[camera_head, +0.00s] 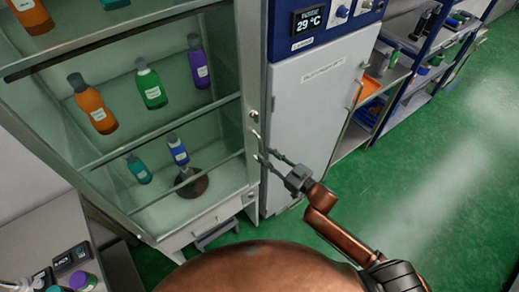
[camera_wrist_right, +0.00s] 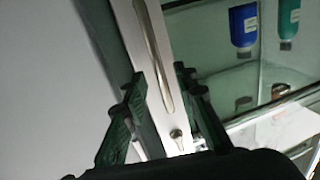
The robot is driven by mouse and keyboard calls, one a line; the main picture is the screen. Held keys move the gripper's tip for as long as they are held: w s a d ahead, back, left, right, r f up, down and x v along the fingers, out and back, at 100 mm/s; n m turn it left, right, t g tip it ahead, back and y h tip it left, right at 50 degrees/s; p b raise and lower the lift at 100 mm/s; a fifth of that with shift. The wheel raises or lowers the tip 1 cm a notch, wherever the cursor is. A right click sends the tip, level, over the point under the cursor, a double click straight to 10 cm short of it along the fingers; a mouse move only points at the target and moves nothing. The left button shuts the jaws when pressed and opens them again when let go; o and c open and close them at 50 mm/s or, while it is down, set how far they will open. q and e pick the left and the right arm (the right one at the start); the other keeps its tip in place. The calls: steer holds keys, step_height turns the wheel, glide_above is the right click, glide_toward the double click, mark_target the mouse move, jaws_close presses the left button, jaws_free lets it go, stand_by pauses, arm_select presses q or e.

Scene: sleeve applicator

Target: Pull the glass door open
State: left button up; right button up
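The glass door (camera_head: 60,135) belongs to a tall cabinet at the left of the head view and appears shut. Its pale metal frame (camera_head: 251,115) runs along the right edge. In the right wrist view a slim vertical handle (camera_wrist_right: 155,50) lies along the frame (camera_wrist_right: 126,45). My right gripper (camera_head: 260,146) is at the frame's edge. Its dark fingers (camera_wrist_right: 160,84) are apart, one on each side of the frame and the lower part of the handle. I see no clear contact. My left gripper is not in view.
Bottles, including an orange one (camera_head: 95,104) and a green one (camera_head: 151,86), stand behind the glass. A white cabinet (camera_head: 315,105) with a temperature display (camera_head: 308,20) adjoins on the right. A bench (camera_head: 40,230) stands lower left. Green floor (camera_head: 420,190) is clear at right.

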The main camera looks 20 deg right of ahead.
mark_target(260, 150)
steer(key=shift+x, duration=2.1)
steer(key=shift+c, duration=0.3)
jaws_close()
steer(key=shift+a, duration=0.1)
